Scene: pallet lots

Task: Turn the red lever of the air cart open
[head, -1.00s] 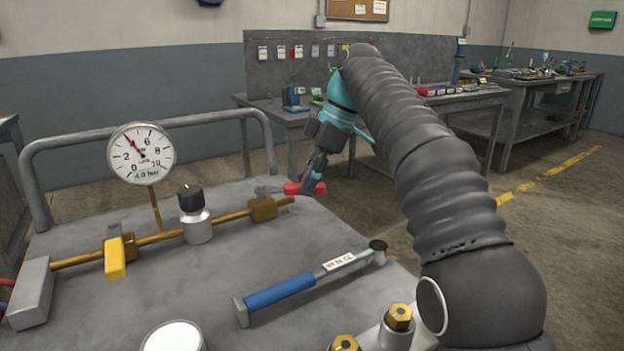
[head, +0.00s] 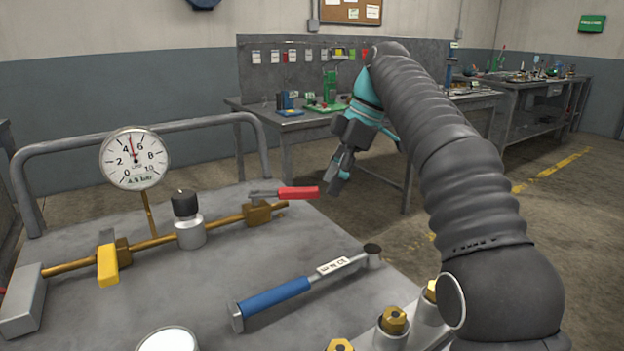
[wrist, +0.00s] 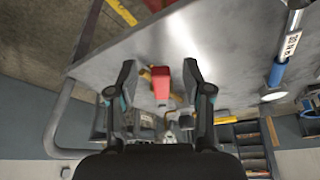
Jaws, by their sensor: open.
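The red lever (head: 298,193) sits on the brass valve (head: 257,213) at the right end of the air cart's pipe. Its handle points right, roughly along the pipe and past its end. My gripper (head: 341,172) is open and empty, just beyond the lever's tip and apart from it. In the wrist view, the red lever (wrist: 160,83) shows between the two spread fingers of my gripper (wrist: 160,76), with gaps on both sides. The pressure gauge (head: 135,158) stands above the pipe, its needle pointing nearly straight up, between 4 and 6.
A yellow lever (head: 107,265) stands crosswise on the pipe's left part. A black-knobbed regulator (head: 187,220) sits mid-pipe. A blue-handled tool (head: 275,296) lies on the cart top (head: 210,283). A bent rail (head: 65,144) borders the cart's back. A workbench (head: 285,120) stands behind.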

